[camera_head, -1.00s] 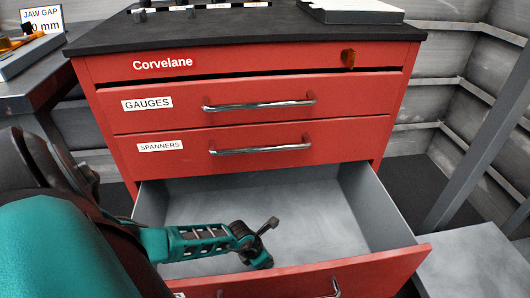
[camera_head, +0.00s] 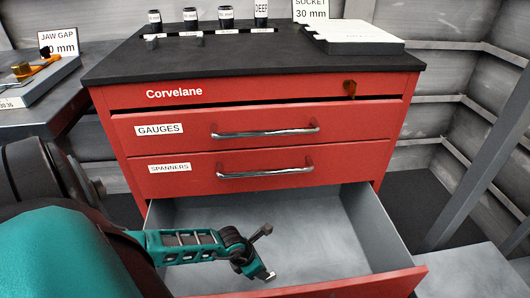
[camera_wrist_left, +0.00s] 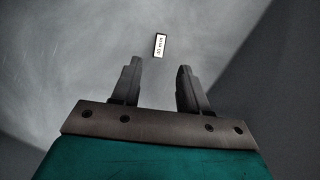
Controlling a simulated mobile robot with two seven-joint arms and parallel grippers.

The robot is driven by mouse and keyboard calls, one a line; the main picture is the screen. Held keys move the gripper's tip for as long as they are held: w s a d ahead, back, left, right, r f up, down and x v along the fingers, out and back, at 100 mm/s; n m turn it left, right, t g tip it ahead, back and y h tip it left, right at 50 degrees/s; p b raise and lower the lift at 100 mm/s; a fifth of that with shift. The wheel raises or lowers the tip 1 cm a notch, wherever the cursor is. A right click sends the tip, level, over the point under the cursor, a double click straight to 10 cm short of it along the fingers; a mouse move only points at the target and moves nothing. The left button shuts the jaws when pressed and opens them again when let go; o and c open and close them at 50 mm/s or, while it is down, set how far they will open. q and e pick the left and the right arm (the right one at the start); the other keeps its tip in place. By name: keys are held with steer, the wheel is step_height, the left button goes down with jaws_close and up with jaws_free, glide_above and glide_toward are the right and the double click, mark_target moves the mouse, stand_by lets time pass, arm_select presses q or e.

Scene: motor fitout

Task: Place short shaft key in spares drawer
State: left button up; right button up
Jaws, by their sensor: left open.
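My left gripper (camera_head: 268,254) reaches in from the left over the open bottom drawer (camera_head: 335,225) of the red cabinet. Its fingers are spread and nothing is between them. In the left wrist view, the open fingers (camera_wrist_left: 159,65) point at a pale grey surface. A small dark-edged piece with a white label reading about "40 mm" (camera_wrist_left: 160,45) lies just beyond the fingertips, apart from them; it is probably the short shaft key. I cannot make it out in the head view. The open drawer's own label is out of view. My right gripper is not in view.
Two shut drawers marked GAUGES (camera_head: 265,131) and SPANNERS (camera_head: 265,171) sit above the open one. The black cabinet top (camera_head: 250,60) holds labelled sockets and a white block (camera_head: 355,33). A side bench (camera_head: 40,115) stands left. The drawer's right side is clear.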

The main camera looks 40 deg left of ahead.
arm_select(q)
steer(key=shift+p+v, duration=0.55)
steer(key=shift+v, duration=1.3)
